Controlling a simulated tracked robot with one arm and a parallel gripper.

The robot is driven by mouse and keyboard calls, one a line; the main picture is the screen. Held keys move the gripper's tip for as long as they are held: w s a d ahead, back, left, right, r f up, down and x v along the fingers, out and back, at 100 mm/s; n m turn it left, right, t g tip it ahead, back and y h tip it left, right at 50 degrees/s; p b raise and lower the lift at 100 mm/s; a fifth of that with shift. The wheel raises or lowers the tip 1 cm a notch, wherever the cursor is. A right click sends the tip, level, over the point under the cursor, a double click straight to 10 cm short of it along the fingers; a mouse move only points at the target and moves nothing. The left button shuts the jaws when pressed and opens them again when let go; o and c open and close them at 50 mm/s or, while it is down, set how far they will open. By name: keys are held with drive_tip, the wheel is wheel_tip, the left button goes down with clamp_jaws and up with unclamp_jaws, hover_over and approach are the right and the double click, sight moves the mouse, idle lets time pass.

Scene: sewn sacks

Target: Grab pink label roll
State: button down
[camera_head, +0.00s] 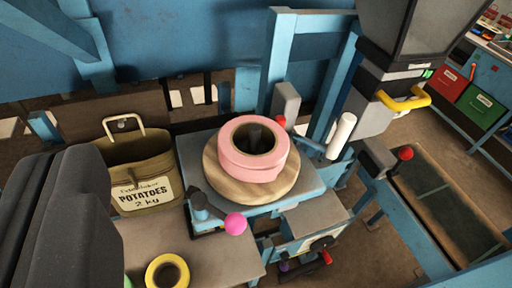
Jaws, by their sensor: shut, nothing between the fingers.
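The pink label roll (238,166) is a thick ring lying flat near the middle of the view. It rests on a wider tan round disc (225,188), which sits on a grey-blue machine plate. A dark post shows inside the roll's hole. My gripper (72,165) is the dark grey shape at the left edge, close to the camera. Its fingers are together and empty, and it is apart from the roll, to its left in the picture. Part of it is cut off by the frame edge.
An olive potato sack (140,170) stands left of the roll. A yellow tape roll (168,272) lies on the table at the bottom. A pink ball knob (235,224) stands in front of the disc. A blue frame post and white cylinder (341,135) stand right of the roll.

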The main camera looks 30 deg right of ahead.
drive_tip(key=c, duration=1.5)
unclamp_jaws()
drive_tip(key=shift+w+d, duration=0.1)
drive_tip(key=shift+o, duration=0.3)
drive_tip(key=w+d+f+n+g+p, duration=0.1)
drive_tip(key=w+d+f+g+p, duration=0.2)
drive_tip(key=w+d+f, duration=0.3)
drive_tip(key=shift+w+d+n+g+y, duration=0.35)
drive_tip(key=shift+d+n+g+y, duration=0.05)
drive_tip(key=shift+d+g, duration=0.1)
drive_tip(key=w+d+f+n+g+y+p, duration=0.3)
drive_tip(key=d+f, duration=0.3)
drive_tip(key=d, duration=0.4)
approach(237, 155)
drive_tip(key=w+f, duration=0.1)
drive_tip(key=w+f+p, duration=0.1)
drive_tip(key=w, duration=0.1)
drive_tip(key=shift+a+n, duration=0.3)
drive_tip(key=shift+a, duration=0.1)
drive_tip(key=shift+s+f+p+x, duration=0.15)
drive_tip(key=shift+p+x, duration=0.15)
drive_tip(key=shift+x, duration=1.05)
drive_tip(key=shift+s+f+p+x, duration=0.15)
drive_tip(key=shift+p+x, duration=0.15)
drive_tip(key=shift+x, duration=1.05)
